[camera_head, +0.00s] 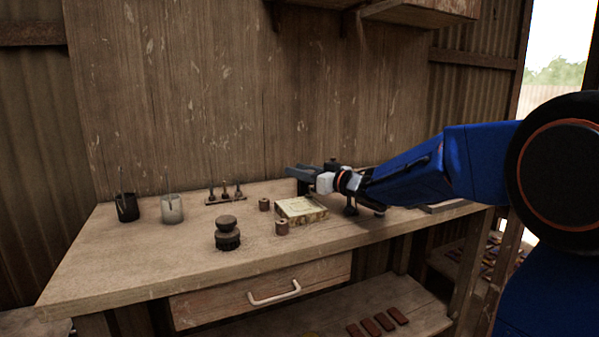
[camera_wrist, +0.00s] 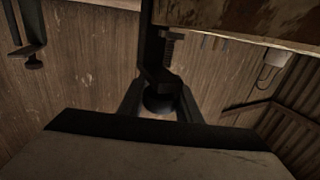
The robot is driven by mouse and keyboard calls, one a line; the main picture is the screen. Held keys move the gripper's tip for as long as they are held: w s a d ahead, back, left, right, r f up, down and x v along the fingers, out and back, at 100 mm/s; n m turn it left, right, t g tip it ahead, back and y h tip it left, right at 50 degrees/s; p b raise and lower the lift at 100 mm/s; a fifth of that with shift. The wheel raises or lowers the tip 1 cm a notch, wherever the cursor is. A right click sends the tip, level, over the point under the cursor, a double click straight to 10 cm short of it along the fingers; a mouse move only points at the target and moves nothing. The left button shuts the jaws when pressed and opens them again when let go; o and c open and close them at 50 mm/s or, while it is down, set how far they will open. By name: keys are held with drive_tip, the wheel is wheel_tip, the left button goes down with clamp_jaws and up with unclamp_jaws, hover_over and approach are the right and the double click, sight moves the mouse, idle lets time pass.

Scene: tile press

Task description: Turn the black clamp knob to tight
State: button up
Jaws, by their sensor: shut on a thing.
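The black clamp knob (camera_wrist: 158,104) shows in the wrist view, round and dark, between my two fingers. A threaded screw (camera_wrist: 169,46) and a dark clamp frame (camera_wrist: 150,55) rise above it in the picture. My gripper (camera_wrist: 160,96) is shut on the knob, and the fingers partly hide its sides. In the head view my gripper (camera_head: 302,176) is over the back of the bench, right of centre. There the knob is hidden by my gripper or too small to make out. No mark showing how tight it is can be seen.
The wooden bench (camera_head: 110,255) holds a patterned tile block (camera_head: 301,208), a dark stacked weight (camera_head: 228,234), two cups (camera_head: 172,208) and small brown spools (camera_head: 282,228). Another dark clamp-like part (camera_wrist: 30,50) is at the left of the wrist view. The bench's front left is clear.

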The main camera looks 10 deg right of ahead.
drive_tip(key=shift+d+m+t+h, duration=0.1)
drive_tip(key=shift+m+t+h, duration=0.4)
drive_tip(key=shift+m+h, duration=0.15)
drive_tip(key=shift+w+d+m+t+h, duration=0.15)
drive_tip(key=shift+m+t+h, duration=0.25)
drive_tip(key=shift+m+h, duration=0.45)
drive_tip(key=shift+w+d+m+t+h, duration=0.1)
drive_tip(key=shift+d+m+t+h, duration=0.3)
drive_tip(key=shift+h, duration=0.7)
drive_tip(key=shift+w+d+m+t+h, duration=0.1)
drive_tip(key=shift+m+t+h, duration=0.3)
drive_tip(key=shift+m+h, duration=0.45)
drive_tip(key=shift+d+m+h, duration=0.25)
drive_tip(key=shift+m+h, duration=0.4)
drive_tip(key=shift+h, duration=0.55)
drive_tip(key=shift+d+m+h, duration=0.2)
drive_tip(key=shift+m+h, duration=0.4)
drive_tip(key=shift+h, duration=0.55)
drive_tip(key=shift+d+m+h, duration=0.3)
drive_tip(key=shift+m+h, duration=0.5)
drive_tip(key=shift+h, duration=0.5)
drive_tip(key=o, duration=1)
drive_tip(key=shift+o, duration=0.2)
